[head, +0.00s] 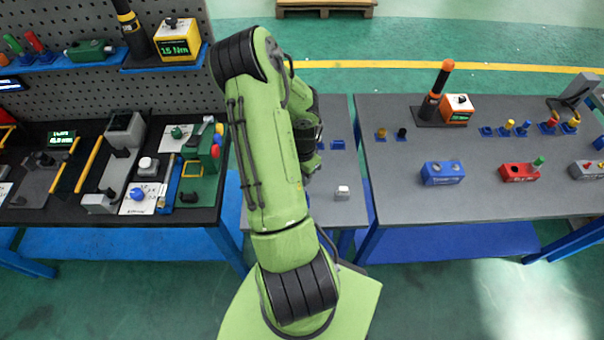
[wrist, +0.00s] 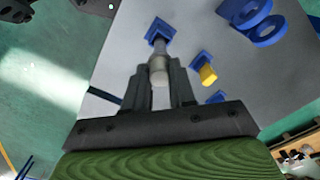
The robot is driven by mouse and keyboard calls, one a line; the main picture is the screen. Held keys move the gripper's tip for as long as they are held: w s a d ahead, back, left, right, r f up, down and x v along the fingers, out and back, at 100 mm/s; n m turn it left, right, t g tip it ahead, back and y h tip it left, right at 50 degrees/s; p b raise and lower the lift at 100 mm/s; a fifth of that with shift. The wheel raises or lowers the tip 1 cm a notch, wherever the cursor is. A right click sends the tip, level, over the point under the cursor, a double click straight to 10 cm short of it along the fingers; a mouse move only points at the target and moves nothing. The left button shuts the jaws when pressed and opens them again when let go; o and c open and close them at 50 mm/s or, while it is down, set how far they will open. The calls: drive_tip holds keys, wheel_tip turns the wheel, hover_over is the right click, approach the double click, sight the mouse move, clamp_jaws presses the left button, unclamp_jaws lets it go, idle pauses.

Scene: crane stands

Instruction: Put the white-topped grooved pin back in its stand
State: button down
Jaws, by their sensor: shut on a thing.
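In the wrist view my gripper (wrist: 160,82) is shut on the white-topped grooved pin (wrist: 158,68), whose pale round top faces the camera. The pin's far end points at a small square blue stand (wrist: 160,29) and overlaps it in the picture. I cannot tell whether the pin is inside the stand or just above it. In the head view my arm hides the gripper and the pin.
Beside it, a yellow-topped pin (wrist: 207,73) stands in another blue stand (wrist: 201,60). A further small blue stand (wrist: 217,97) and a blue ringed bracket (wrist: 251,18) are close by. The grey table (wrist: 118,68) is bare to the left, up to its edge.

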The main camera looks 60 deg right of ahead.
drive_tip(key=shift+f+b, duration=1.95)
drive_tip(key=shift+f, duration=0.25)
drive_tip(key=c, duration=1.4)
unclamp_jaws()
drive_tip(key=shift+f, duration=0.1)
drive_tip(key=o, duration=0.5)
drive_tip(key=shift+o, duration=0.2)
drive_tip(key=shift+r+p, duration=1.75)
drive_tip(key=shift+r, duration=0.95)
drive_tip(key=shift+f, duration=0.1)
